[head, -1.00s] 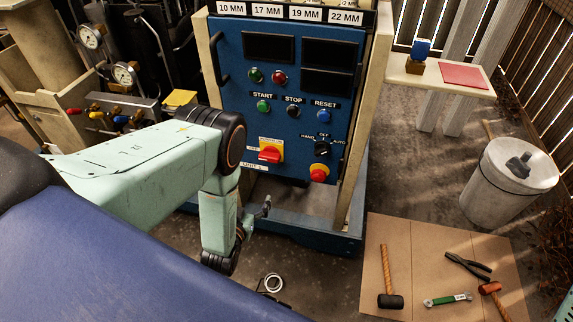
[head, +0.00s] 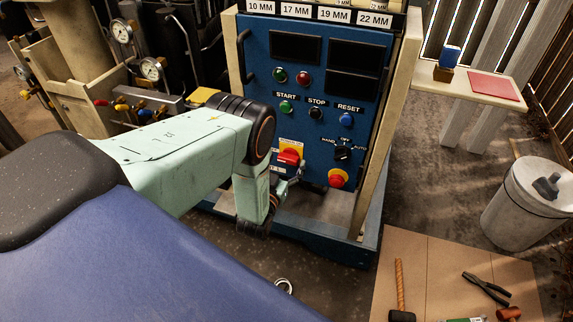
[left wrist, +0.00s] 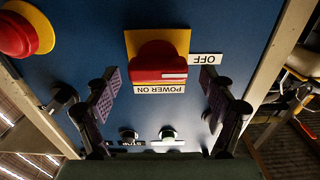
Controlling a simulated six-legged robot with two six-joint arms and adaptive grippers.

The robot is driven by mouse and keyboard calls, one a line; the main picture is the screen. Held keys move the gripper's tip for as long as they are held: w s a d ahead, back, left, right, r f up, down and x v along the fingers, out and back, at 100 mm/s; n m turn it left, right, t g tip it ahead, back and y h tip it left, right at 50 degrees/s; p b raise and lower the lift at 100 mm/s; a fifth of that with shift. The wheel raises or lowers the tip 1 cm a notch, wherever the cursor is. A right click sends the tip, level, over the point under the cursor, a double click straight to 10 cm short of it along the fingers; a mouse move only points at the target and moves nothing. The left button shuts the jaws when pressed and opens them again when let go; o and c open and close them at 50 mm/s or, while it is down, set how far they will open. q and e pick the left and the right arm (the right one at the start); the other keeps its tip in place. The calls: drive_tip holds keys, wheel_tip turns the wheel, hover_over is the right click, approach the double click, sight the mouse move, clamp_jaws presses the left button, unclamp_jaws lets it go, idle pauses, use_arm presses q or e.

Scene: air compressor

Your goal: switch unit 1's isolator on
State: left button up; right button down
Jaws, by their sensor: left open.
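Unit 1's isolator (head: 290,157) is a red handle on a yellow plate, low on the left of the blue panel. In the left wrist view the red isolator handle (left wrist: 157,62) lies crosswise, its white mark on the side of the OFF label (left wrist: 207,59). The POWER ON label (left wrist: 160,90) is on another side of the plate. My left gripper (head: 286,184) is just below and in front of the isolator, partly hidden by my arm. In the left wrist view its two fingers (left wrist: 160,97) are wide apart and empty, apart from the handle. My right gripper is not in view.
A red emergency button (head: 338,178) on yellow and a black selector (head: 344,152) are right of the isolator. Start (head: 286,107), stop and reset buttons are above. A gauge manifold (head: 150,105) stands left of the panel. Tools lie on a brown mat (head: 440,265) at lower right.

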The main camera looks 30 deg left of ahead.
use_arm(q)
drive_tip(key=shift+w+r, duration=0.1)
drive_tip(key=shift+w, duration=0.05)
drive_tip(key=shift+c, duration=0.2)
drive_tip(key=c, duration=1.1)
